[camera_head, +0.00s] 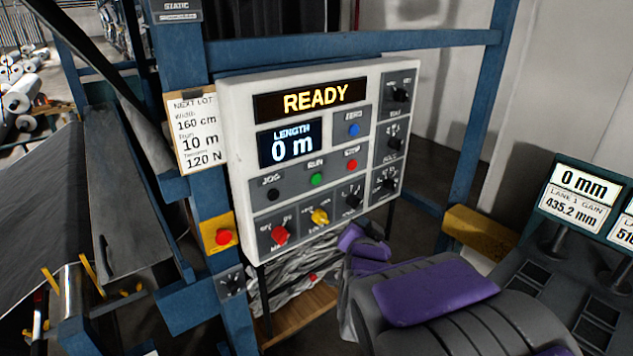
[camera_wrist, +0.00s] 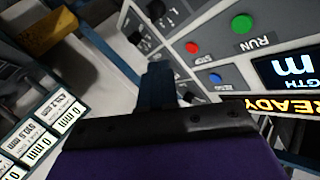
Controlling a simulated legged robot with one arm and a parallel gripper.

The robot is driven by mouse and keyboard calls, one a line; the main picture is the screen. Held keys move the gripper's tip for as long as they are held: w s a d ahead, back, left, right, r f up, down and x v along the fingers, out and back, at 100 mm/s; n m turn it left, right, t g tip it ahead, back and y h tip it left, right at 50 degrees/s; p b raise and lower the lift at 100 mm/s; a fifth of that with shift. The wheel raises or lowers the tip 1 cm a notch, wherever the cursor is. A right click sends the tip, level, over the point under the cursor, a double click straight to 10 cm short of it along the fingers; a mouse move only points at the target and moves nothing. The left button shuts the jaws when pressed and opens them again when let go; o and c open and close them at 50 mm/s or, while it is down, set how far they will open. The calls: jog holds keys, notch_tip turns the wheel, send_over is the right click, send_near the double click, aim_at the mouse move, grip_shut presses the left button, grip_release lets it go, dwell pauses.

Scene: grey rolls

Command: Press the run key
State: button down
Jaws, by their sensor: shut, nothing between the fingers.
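The green RUN key (camera_head: 317,179) is a round button on the grey lower middle of a white control panel (camera_head: 236,130). It also shows in the wrist view (camera_wrist: 242,23), upper right, with its RUN label upside down. The panel's top display (camera_head: 313,99) reads READY and the length display (camera_head: 291,144) reads 0 m. My gripper (camera_head: 372,232) is below and right of the panel's lower edge in the head view. In the wrist view my dark finger (camera_wrist: 159,84) is shut and empty, apart from the RUN key in the picture.
A red STOP button (camera_head: 352,165) and blue ZERO button (camera_head: 353,130) are near the RUN key. A black JOG button (camera_head: 272,194) is left of it. Several knobs line the panel's bottom and right. Blue frame posts (camera_head: 481,110) flank the panel. A red button on yellow (camera_head: 223,237) is at lower left.

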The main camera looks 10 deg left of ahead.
aim_at(316, 179)
jog(key=shift+w+a+r+m+t, duration=0.25)
jog(key=shift+w+a+r+t, duration=0.05)
jog(key=shift+a+r+t, duration=0.35)
jog(key=shift+w+a+r+m+t, duration=0.2)
jog(key=shift+w+a+r+t, duration=0.15)
jog(key=shift+a+r+t, duration=0.3)
jog(key=shift+w+a+r+m+t, duration=0.3)
jog(key=shift+a+r+t, duration=0.2)
jog(key=shift+r+t, duration=0.2)
jog(key=shift+w, duration=0.1)
jog(key=shift+w+a+f+p, duration=0.1)
jog(key=shift+w+a+p, duration=0.75)
jog(key=shift+w+a, duration=0.7)
jog(key=shift+w+a+p, duration=0.85)
jog(key=shift+w+a, duration=0.4)
jog(key=shift+a, duration=0.55)
jog(key=shift+w+a, duration=0.2)
jog(key=shift+a, duration=0.05)
